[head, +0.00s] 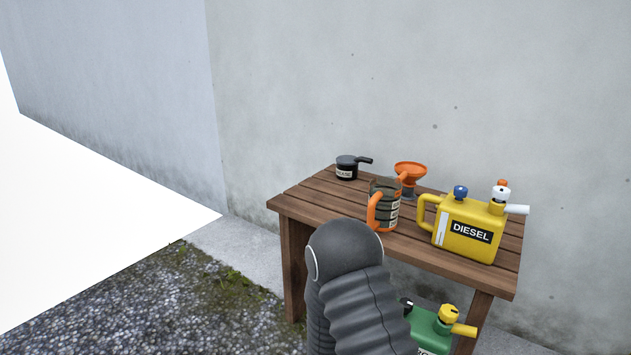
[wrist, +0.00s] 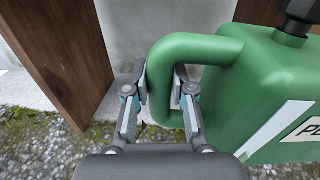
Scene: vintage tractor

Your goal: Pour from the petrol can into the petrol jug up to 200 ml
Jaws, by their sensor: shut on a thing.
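The green petrol can (head: 428,329) has a yellow cap and yellow spout. It is low in front of the table, partly hidden by my arm and cut by the lower picture edge. In the wrist view the green can (wrist: 240,92) shows its handle and part of a label beginning "PE". My gripper (wrist: 160,88) is shut on that handle, one finger on each side. In the head view the gripper is hidden behind my arm. A see-through jug (head: 393,209) with an orange handle stands upright on the table; its label is too small to read.
The wooden table (head: 315,198) stands near a grey wall. A yellow diesel can (head: 462,215) stands right of the jug. An orange funnel (head: 410,170) is behind the jug, and a black grease pot (head: 346,166) is at the back left. The table's front left is bare.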

